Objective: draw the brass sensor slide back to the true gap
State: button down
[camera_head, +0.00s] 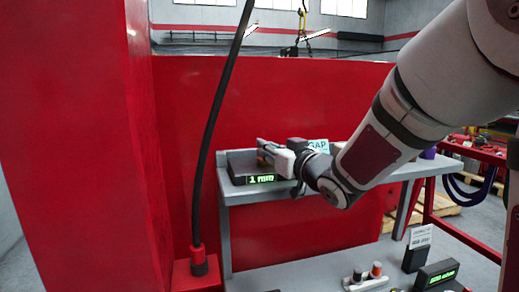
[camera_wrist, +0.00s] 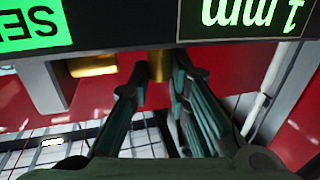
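A dark unit with a green-lit display (camera_head: 262,179) sits on the left end of the grey shelf. A brass piece (camera_wrist: 161,64) stands out below the dark unit in the wrist view, between the teal-padded fingertips of my gripper (camera_wrist: 159,78). The fingers are close on both sides of it; whether they press on it I cannot tell. Another brass part (camera_wrist: 93,66) shows to the left. In the head view my gripper (camera_head: 268,155) is at the unit, mostly hidden.
A green label (camera_wrist: 32,27) is on the unit's left. A GAP sign (camera_head: 318,146) stands behind my wrist. A thick black cable (camera_head: 217,120) hangs left of the shelf (camera_head: 330,179). Below are a small holder with knobs (camera_head: 366,280) and a second display unit (camera_head: 438,276).

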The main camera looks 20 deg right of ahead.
jog(key=shift+a+b, duration=0.3)
jog(key=shift+a, duration=0.35)
jog(key=c, duration=1.8)
grip_release()
jog(key=shift+d, duration=0.1)
jog(key=v, duration=1.2)
